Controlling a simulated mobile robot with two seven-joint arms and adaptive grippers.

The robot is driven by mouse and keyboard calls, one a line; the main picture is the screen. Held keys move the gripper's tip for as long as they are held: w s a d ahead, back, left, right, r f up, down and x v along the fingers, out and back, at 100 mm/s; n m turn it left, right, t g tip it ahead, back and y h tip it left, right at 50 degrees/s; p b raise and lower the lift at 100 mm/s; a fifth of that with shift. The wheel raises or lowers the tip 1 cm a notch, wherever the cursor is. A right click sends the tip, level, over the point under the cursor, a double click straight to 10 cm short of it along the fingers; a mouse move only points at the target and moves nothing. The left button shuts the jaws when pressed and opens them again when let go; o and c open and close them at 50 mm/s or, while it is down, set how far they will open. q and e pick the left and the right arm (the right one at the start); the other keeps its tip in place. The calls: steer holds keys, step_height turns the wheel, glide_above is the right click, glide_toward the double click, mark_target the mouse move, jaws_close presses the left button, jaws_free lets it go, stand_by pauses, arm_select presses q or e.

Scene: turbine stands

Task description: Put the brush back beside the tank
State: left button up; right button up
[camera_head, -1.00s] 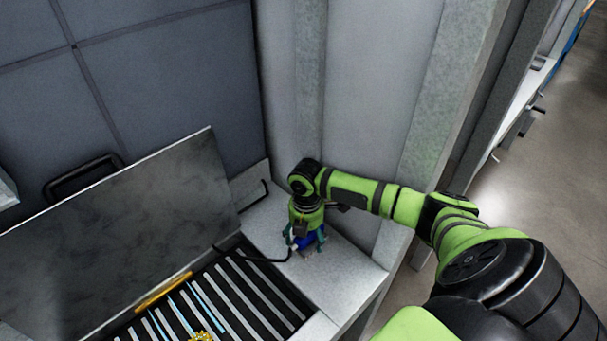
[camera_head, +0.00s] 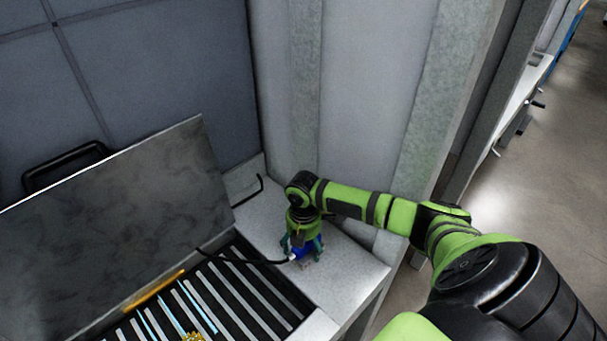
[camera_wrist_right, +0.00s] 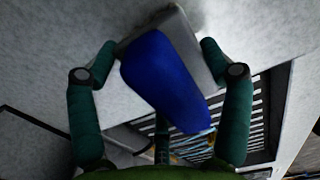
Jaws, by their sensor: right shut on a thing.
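The brush (camera_head: 303,251) has a blue body with a grey block at its end, and a black cable runs from it toward the tank. It is at the grey ledge to the right of the tank; whether it touches the ledge is unclear. My right gripper (camera_wrist_right: 158,58) is shut on the brush, with teal fingers on both sides of the grey block; the blue body (camera_wrist_right: 165,82) shows large in the wrist view. The tank (camera_head: 318,326) has a slatted grate, and its grey lid (camera_head: 120,215) stands raised at the back. My left gripper is not in view.
The ledge (camera_head: 345,283) is clear in front of the brush. A grey wall (camera_head: 355,90) rises close behind my arm. A bent black rod (camera_head: 260,188) stands at the ledge's back. A golden part (camera_head: 194,337) shows at the grate's lower edge.

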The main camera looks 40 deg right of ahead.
steer(key=shift+f, duration=0.35)
steer(key=o, duration=1.1)
steer(key=shift+c, duration=0.2)
step_height(320, 180, up, 5)
steer(key=p, duration=0.4)
steer(key=shift+p, duration=0.4)
steer(key=shift+r+p, duration=0.3)
steer(key=shift+r, duration=0.75)
